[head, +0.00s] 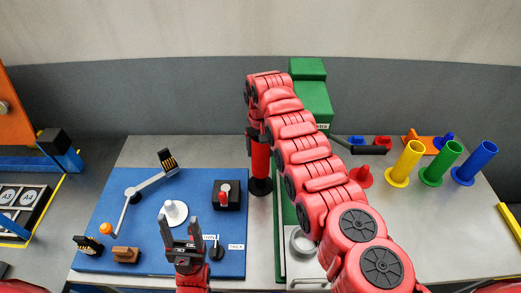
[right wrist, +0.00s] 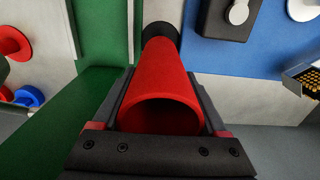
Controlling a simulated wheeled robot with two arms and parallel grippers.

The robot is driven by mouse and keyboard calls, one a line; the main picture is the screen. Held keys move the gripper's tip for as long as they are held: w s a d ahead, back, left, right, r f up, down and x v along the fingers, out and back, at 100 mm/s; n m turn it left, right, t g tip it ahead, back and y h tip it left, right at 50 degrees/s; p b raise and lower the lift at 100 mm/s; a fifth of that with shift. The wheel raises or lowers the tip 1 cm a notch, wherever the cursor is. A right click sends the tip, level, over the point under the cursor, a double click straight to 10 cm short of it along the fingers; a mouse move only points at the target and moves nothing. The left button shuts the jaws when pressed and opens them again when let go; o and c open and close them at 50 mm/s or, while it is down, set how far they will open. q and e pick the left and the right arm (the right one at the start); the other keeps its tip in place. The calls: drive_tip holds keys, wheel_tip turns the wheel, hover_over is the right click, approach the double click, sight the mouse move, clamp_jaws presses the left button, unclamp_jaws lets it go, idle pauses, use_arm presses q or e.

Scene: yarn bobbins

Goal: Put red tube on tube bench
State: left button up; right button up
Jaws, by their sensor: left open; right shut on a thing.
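The red tube (head: 260,159) stands about upright with its lower end at a black round base (head: 261,188), between the blue board and the green machine. My right gripper (head: 254,128) reaches over from the right and is shut around its upper part. In the right wrist view the red tube (right wrist: 160,78) lies between the fingers, its open end toward the camera and the black base (right wrist: 161,31) at its far end. I cannot tell whether tube and base touch, or which part is the tube bench. My left gripper (head: 181,222) is open and empty above the blue board.
The blue board (head: 140,205) carries a white cone (head: 172,213), a lamp-like arm and a switch box (head: 227,195). Yellow (head: 406,162), green (head: 441,163) and blue (head: 475,163) tubes stand at right. A red cone (head: 361,177) stands left of them. The green machine (head: 312,95) rises behind my right arm.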

drive_tip(key=shift+f+b, duration=2.95)
drive_tip(key=shift+f, duration=0.8)
drive_tip(key=shift+f, duration=0.25)
drive_tip(key=o, duration=1.3)
drive_tip(key=shift+r, duration=0.15)
wheel_tip(320, 180, up, 7)
drive_tip(key=p, duration=0.4)
drive_tip(key=shift+f, duration=0.2)
wheel_tip(320, 180, up, 10)
drive_tip(key=shift+r, duration=0.25)
